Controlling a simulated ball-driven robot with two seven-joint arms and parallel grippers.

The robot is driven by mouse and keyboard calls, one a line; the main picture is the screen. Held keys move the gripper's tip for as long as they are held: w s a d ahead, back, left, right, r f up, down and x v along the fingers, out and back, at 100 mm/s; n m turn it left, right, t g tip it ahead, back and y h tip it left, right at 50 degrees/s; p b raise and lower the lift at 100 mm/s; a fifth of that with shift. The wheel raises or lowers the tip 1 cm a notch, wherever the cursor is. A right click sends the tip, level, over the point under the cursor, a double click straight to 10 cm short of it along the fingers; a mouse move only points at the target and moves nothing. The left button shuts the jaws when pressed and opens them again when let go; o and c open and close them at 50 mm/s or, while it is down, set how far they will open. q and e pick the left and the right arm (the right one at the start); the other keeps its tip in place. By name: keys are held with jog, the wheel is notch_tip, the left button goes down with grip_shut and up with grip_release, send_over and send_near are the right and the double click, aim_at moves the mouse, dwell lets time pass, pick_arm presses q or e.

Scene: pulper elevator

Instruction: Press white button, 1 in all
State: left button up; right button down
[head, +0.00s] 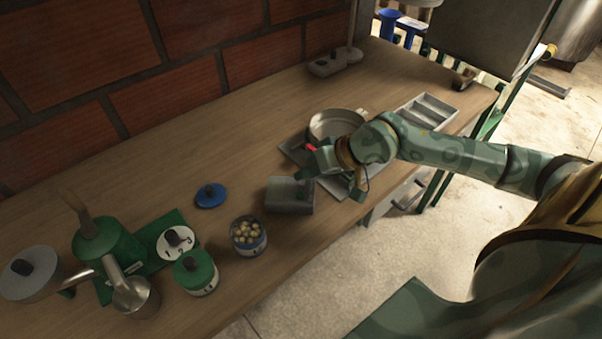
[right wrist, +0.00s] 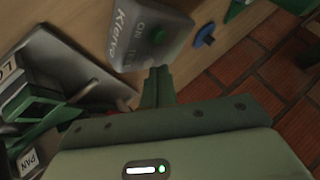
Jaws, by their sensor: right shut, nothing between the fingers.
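A grey box (head: 288,203) stands on the wooden table in the middle of the head view. My right gripper (head: 305,184) is shut and empty at the right side of this box. In the right wrist view its fingertips (right wrist: 158,72) are close to the box's edge, and I cannot tell if they touch. I cannot make out a white button in either view. My left gripper is not in view.
A metal pot (head: 337,124) and a grey tray (head: 430,112) lie by my right arm. A blue lid (head: 211,195), a tin with yellowish pieces (head: 248,236) and a green-lidded tin (head: 195,272) stand to the left. A brick wall (head: 180,70) borders the table; its back middle is clear.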

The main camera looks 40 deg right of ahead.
aim_at(306, 185)
jog(key=shift+f+b, duration=0.4)
jog(key=shift+f, duration=0.05)
dwell(0.4)
jog(key=shift+r, duration=0.15)
jog(key=shift+r+p, duration=0.3)
jog(key=shift+r, duration=0.45)
jog(key=shift+r+p, duration=1)
jog(key=shift+r, duration=1.45)
jog(key=shift+f, duration=0.1)
